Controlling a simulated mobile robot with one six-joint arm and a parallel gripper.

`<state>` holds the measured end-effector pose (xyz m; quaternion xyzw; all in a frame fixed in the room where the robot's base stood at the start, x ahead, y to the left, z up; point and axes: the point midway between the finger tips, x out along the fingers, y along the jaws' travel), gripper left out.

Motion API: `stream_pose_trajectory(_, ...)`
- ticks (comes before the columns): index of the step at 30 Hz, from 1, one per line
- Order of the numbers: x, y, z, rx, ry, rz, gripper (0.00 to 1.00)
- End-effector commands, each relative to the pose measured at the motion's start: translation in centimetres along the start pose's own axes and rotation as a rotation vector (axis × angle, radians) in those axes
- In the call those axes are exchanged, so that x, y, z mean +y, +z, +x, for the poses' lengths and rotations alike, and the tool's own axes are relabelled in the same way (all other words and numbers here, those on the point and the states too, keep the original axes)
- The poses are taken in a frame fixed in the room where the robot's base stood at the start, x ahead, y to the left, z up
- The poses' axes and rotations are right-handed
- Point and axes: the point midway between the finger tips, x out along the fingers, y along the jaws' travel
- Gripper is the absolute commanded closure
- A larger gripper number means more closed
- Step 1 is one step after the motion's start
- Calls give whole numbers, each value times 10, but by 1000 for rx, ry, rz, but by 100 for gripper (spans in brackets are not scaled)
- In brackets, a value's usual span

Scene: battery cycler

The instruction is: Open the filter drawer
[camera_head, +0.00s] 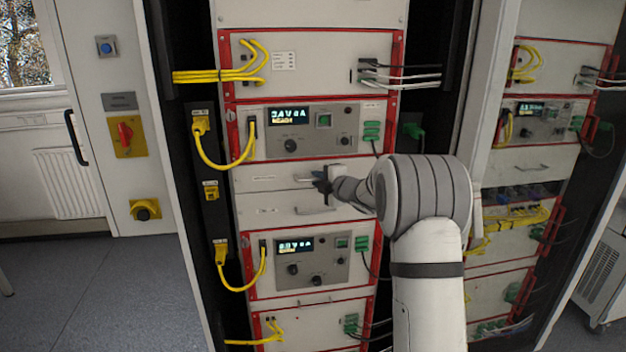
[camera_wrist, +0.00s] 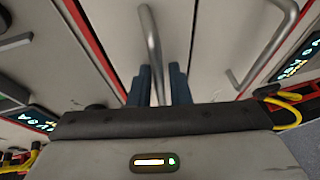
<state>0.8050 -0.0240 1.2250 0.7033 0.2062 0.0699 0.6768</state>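Two plain grey drawer fronts sit in the left rack between two instruments with displays: an upper drawer (camera_head: 262,179) and a lower drawer (camera_head: 262,209). Their labels are too small to read, so I cannot tell which is the filter drawer. My gripper (camera_head: 322,183) is at the upper drawer's handle (camera_head: 304,180). In the wrist view, the metal handle bar (camera_wrist: 153,45) runs between the two dark blue fingers of my gripper (camera_wrist: 161,86). A gap shows between the bar and the right finger, so the gripper is open around the handle. The drawer front looks flush.
The lower drawer's handle (camera_head: 316,210) is just below my gripper. Yellow cables (camera_head: 222,165) hang on the rack's left side, and green connectors (camera_head: 372,132) with dark cables are on the right. A second rack (camera_head: 540,165) stands at the right. Open floor (camera_head: 100,290) lies left.

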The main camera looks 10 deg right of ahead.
Motion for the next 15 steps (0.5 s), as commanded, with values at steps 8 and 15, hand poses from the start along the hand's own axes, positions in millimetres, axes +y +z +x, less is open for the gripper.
stream_pose_trajectory(8,0,1,-1,-1,0,0,94)
stream_pose_trajectory(15,0,1,-1,-1,0,1,100)
